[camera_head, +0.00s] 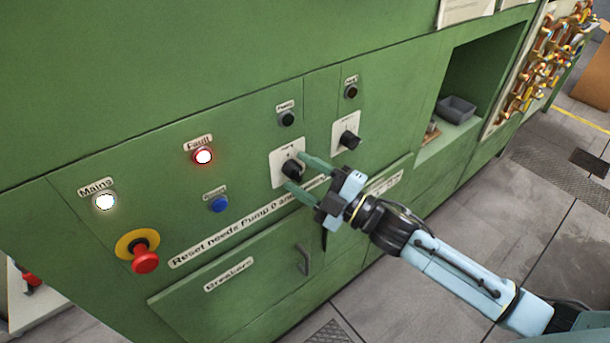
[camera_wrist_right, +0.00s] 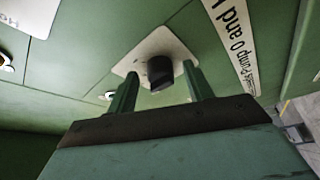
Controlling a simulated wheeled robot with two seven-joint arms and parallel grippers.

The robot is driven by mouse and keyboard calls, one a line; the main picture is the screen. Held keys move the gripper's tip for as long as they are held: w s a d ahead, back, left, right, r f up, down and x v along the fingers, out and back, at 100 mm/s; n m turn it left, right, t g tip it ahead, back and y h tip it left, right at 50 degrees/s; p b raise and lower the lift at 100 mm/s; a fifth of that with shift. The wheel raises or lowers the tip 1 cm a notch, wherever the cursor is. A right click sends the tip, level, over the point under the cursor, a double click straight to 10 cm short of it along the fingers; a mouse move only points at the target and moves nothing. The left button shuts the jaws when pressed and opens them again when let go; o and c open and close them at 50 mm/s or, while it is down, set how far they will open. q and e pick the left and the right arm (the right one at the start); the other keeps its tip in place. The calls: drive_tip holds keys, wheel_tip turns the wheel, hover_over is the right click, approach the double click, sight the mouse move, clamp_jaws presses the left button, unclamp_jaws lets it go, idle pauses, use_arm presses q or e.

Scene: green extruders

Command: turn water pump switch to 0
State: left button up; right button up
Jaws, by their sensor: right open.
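A black rotary switch (camera_head: 292,168) on a white plate (camera_head: 281,180) sits on the green panel; its label is too small to read. My right gripper (camera_head: 296,172) is open at this switch, with one finger above the knob and one below it. In the right wrist view, the black knob (camera_wrist_right: 160,72) shows between the two green fingers (camera_wrist_right: 158,84), with a gap on each side. A second black switch (camera_head: 349,140) on its own white plate is to the right. Which of the two is the water pump switch cannot be read. My left gripper is not in view.
A lit red Fault lamp (camera_head: 203,156), a lit white Mains lamp (camera_head: 105,201), a blue button (camera_head: 219,204) and a red emergency stop (camera_head: 145,260) are to the left. A drawer handle (camera_head: 303,260) sticks out below. A recess with a grey bin (camera_head: 456,109) is at right.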

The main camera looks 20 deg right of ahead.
drive_tip(key=shift+s, duration=0.1)
drive_tip(key=b+v, duration=0.2)
drive_tip(key=v, duration=1.1)
drive_tip(key=shift+d, duration=0.1)
drive_tip(key=w+d+f+m+h+b, duration=0.1)
drive_tip(key=d+f+m+h, duration=0.3)
drive_tip(key=f, duration=0.5)
drive_tip(key=w+d+f+m+h+b, duration=0.1)
drive_tip(key=d+f+m+h, duration=0.2)
drive_tip(key=f, duration=0.6)
drive_tip(key=s+d+f+m+g+h+b, duration=0.1)
drive_tip(key=s+d+f+m+g+h, duration=0.15)
drive_tip(key=f, duration=0.65)
drive_tip(key=s+d+f+m+g+h, duration=0.1)
drive_tip(key=s+f+m+h, duration=0.15)
drive_tip(key=f, duration=0.65)
drive_tip(key=s+f+m+g+b, duration=0.1)
drive_tip(key=s+f+m+g, duration=0.2)
drive_tip(key=s+f, duration=0.6)
drive_tip(key=s+a+f+m+g, duration=0.1)
drive_tip(key=s+a+f+g, duration=0.1)
drive_tip(key=s+f, duration=0.3)
drive_tip(key=s+a+f+m+g+b, duration=0.1)
drive_tip(key=s+a+f+g, duration=0.2)
drive_tip(key=s, duration=0.6)
drive_tip(key=s+a+f+m+g+h+b, duration=0.1)
drive_tip(key=s+a+f+g, duration=0.2)
drive_tip(key=s+f, duration=0.4)
drive_tip(key=shift+s+a, duration=0.15)
drive_tip(key=shift+s, duration=0.05)
